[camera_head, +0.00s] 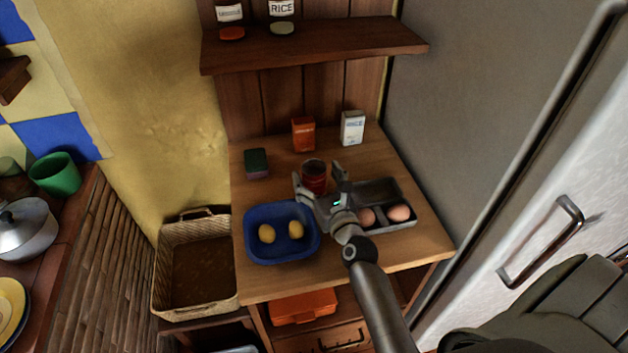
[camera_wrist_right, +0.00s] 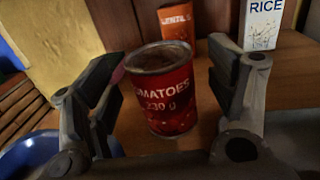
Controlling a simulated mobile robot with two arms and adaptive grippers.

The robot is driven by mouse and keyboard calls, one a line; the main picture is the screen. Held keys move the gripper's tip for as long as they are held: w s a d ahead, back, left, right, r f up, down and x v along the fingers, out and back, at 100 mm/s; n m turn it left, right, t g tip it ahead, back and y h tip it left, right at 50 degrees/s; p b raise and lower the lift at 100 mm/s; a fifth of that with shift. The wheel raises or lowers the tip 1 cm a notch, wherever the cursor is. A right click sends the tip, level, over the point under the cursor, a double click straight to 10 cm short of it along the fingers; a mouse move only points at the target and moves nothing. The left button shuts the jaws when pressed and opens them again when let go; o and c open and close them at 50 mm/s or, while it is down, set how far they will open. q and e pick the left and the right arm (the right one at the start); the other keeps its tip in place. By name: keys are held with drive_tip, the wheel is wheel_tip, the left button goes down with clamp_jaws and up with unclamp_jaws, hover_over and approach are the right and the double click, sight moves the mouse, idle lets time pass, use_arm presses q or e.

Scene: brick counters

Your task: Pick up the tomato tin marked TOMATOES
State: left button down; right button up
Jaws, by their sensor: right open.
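The red tomato tin (camera_head: 314,174) stands upright on the wooden counter, near its middle. In the right wrist view the tin (camera_wrist_right: 165,95) shows the label TOMATOES and a grey rim. My right gripper (camera_head: 320,184) is open and empty in front of the tin. In the right wrist view the gripper's fingers (camera_wrist_right: 165,85) appear on either side of the tin, with a gap between the right finger and the tin. My left gripper is not in view.
A blue tray (camera_head: 251,250) with two yellow items lies front left. An egg carton (camera_head: 403,223) is on the right. An orange lentil box (camera_head: 303,134), a white rice box (camera_head: 352,128) and a green-topped block (camera_head: 257,163) stand behind. A shelf (camera_head: 310,45) hangs above.

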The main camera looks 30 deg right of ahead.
drive_tip(key=shift+w+d+f, duration=0.1)
drive_tip(key=shift+w+d, duration=0.1)
drive_tip(key=shift+w, duration=1.05)
drive_tip(key=shift+c, duration=0.4)
drive_tip(key=c, duration=1.2)
drive_tip(key=shift+c, duration=0.2)
drive_tip(key=shift+r, duration=0.2)
